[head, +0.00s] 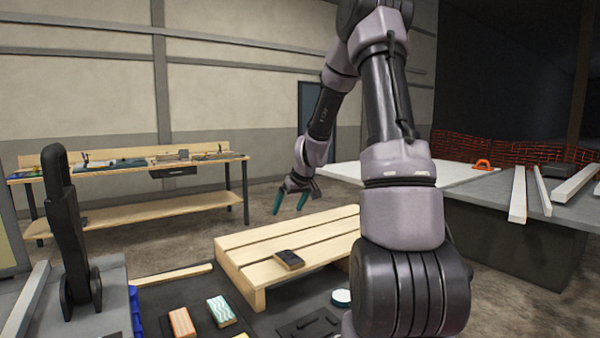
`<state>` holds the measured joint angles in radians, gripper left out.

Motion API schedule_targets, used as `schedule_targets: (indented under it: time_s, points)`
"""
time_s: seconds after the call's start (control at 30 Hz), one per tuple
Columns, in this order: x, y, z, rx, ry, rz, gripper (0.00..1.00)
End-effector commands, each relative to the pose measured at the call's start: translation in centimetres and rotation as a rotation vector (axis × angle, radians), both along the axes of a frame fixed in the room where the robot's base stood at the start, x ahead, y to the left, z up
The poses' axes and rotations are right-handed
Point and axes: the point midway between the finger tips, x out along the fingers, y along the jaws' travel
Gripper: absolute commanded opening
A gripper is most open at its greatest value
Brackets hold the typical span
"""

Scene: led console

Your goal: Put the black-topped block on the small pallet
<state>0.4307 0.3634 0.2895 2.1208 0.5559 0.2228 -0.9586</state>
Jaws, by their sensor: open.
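The black-topped block (289,259), with light wood showing at its edge, lies flat on the slats of the small wooden pallet (255,243), near the pallet's front side. My gripper (290,203) hangs above the pallet, higher in the picture than the block and apart from it. Its two teal-tipped fingers are spread, with nothing between them. The right end of the pallet is hidden behind my arm.
On the dark surface in front are an orange-topped block (182,323), a teal-and-white wavy block (221,311), a white-topped round item (341,297) and a black flat piece (308,324). A workbench (125,168) stands behind left; a grey table (520,225) right.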

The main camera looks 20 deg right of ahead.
Motion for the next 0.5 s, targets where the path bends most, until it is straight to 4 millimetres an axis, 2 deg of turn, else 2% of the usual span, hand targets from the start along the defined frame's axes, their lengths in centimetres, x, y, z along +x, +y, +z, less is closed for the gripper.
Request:
schedule_targets:
  time_s: [0.03, 0.2, 0.27, 0.4, 0.5]
  points:
    - [-1.4, 1.3, 3.0, 0.003, -0.012, -0.007, 1.00]
    - [-7.0, 4.7, 10.3, 0.052, -0.016, -0.069, 1.00]
    - [-9.3, 5.8, 12.5, 0.073, -0.016, -0.097, 1.00]
    - [-15.3, 7.8, 16.7, 0.126, -0.016, -0.170, 1.00]
    - [-19.8, 8.7, 18.9, 0.172, -0.017, -0.228, 1.00]
